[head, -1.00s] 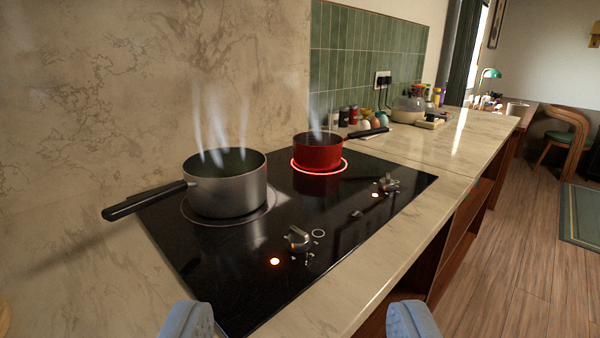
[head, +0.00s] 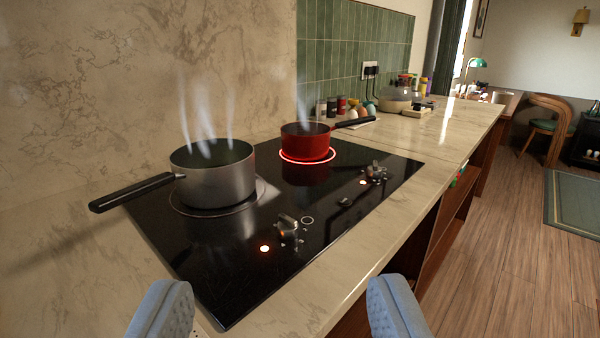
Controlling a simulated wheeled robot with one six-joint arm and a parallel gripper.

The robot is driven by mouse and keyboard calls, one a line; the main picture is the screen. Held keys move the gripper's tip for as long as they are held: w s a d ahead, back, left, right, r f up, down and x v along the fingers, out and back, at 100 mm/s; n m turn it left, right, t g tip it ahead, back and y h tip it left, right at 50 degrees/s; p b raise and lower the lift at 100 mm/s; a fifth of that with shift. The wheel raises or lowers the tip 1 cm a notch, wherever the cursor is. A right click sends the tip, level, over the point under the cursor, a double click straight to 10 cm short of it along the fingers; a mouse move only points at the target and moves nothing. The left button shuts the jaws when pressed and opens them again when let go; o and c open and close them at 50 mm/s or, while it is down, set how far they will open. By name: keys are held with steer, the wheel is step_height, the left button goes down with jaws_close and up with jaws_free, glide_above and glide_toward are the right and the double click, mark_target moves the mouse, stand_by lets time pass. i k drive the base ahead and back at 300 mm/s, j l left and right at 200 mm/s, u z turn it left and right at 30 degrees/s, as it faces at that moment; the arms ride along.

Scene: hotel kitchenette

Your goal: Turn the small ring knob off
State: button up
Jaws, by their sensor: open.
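A black cooktop (head: 330,215) has two silver knobs along its front side. The near knob (head: 288,226) has a printed ring mark beside it and a lit orange light (head: 264,248). The far knob (head: 376,170) also has a lit light (head: 363,182); its markings are too small to read, so I cannot tell its ring size. My gripper (head: 274,290) is open and empty at the bottom of the picture, its two blue-grey fingers wide apart, nearer me than both knobs and touching neither.
A steaming grey pot (head: 215,178) stands on the near burner, its black handle (head: 130,192) sticking out left. A steaming red pot (head: 305,142) stands on the far burner, whose ring glows red. Jars and eggs sit farther back. The front counter strip (head: 375,250) is clear.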

mark_target(374, 171)
steer(key=i+l, duration=0.8)
steer(key=l, duration=0.15)
